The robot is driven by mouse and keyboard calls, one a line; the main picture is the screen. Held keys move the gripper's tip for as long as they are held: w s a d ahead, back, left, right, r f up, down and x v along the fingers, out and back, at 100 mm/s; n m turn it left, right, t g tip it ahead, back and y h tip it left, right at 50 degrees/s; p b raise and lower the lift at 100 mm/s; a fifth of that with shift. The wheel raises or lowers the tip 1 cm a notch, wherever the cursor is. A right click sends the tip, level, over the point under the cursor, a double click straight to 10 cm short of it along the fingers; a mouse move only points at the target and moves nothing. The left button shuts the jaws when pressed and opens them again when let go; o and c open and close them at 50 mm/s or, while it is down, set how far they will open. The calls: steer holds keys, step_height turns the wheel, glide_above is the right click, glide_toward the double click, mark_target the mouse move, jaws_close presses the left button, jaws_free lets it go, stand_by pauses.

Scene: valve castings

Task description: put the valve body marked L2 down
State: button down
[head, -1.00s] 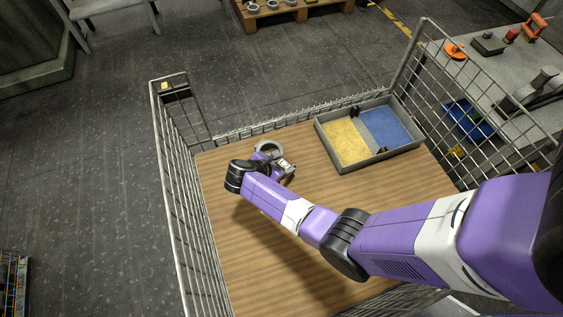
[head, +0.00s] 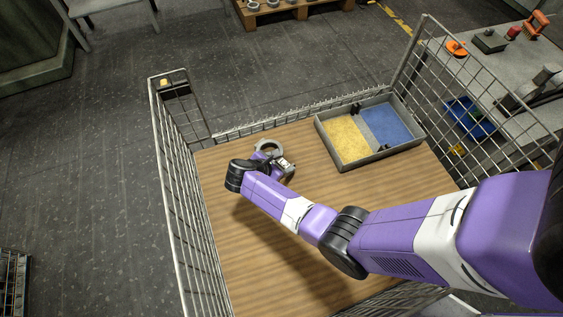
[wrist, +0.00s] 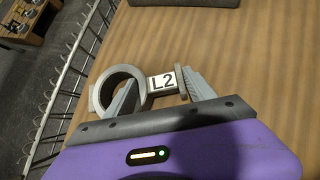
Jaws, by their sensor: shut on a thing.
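The valve body marked L2 (wrist: 120,86) is a grey casting with a ring at one end and a white L2 label on its neck. I cannot tell whether the valve body touches the wood.
A grey tray (head: 345,165) with a yellow and a blue compartment stands at the cage's far right. Wire mesh walls (head: 175,190) rise left and right, with a low one at the far edge. Bare wood lies between the valve body and the tray.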

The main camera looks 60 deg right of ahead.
steer(key=shift+w, duration=0.15)
steer(key=shift+c, duration=2.1)
jaws_free()
steer(key=shift+o, duration=0.9)
steer(key=shift+s+f, duration=0.2)
steer(key=shift+s, duration=0.05)
steer(key=p+v, duration=0.1)
steer(key=v, duration=0.7)
steer(key=shift+p, duration=0.4)
steer(key=shift+w+d+r, duration=0.1)
steer(key=shift+r, duration=0.05)
